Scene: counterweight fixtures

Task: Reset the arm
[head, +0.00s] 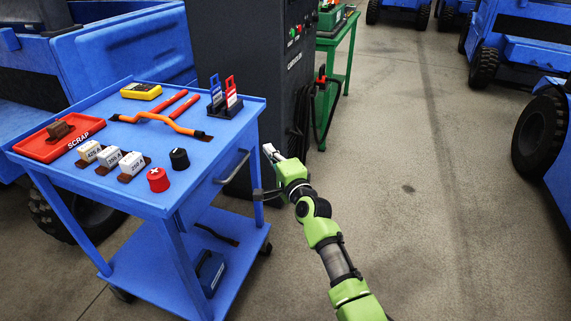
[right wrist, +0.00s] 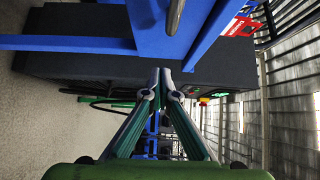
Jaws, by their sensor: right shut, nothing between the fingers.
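My right arm is green and reaches up from the bottom of the head view. Its gripper (head: 268,150) is just right of the blue cart (head: 190,205), close to the cart's drawer handle; I cannot tell if they touch. In the right wrist view the right gripper's fingers (right wrist: 160,75) meet at their tips, shut and empty, with the dark cabinet (right wrist: 75,70) beyond them. My left gripper is not in view.
On the cart are a red scrap tray (head: 45,150), white blocks (head: 132,163), red and black knobs (head: 158,180), an orange cable tool (head: 165,122) and a yellow meter (head: 141,91). A dark cabinet (head: 235,60) stands behind. Open floor (head: 420,220) lies to the right, with blue vehicles beyond.

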